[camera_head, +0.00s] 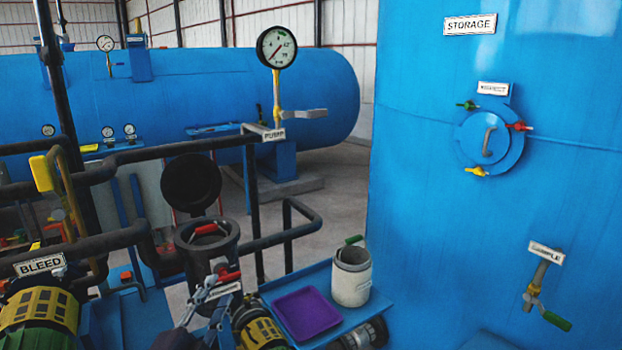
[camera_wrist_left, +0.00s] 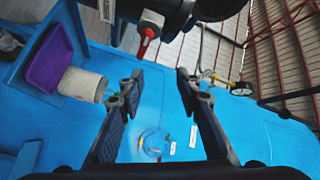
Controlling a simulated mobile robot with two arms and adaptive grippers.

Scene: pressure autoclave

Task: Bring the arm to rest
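My left gripper (camera_head: 212,292) is low in the head view, left of centre, close to the black pot-shaped fitting with its round lid swung open (camera_head: 192,183). In the left wrist view its two fingers (camera_wrist_left: 157,88) stand apart with nothing between them. A red-handled valve (camera_wrist_left: 147,43) shows beyond the fingertips there, apart from them. The same area in the head view has a red handle (camera_head: 229,277) right by the gripper, and I cannot tell whether they touch. My right gripper is not in view.
A blue shelf holds a purple tray (camera_head: 306,314) and a whitish pot (camera_head: 351,276). The big blue storage tank (camera_head: 430,200) fills the right, with a hatch (camera_head: 488,140) and a sample valve (camera_head: 535,287). Black pipes (camera_head: 130,155) and a pressure gauge (camera_head: 276,47) stand behind the gripper.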

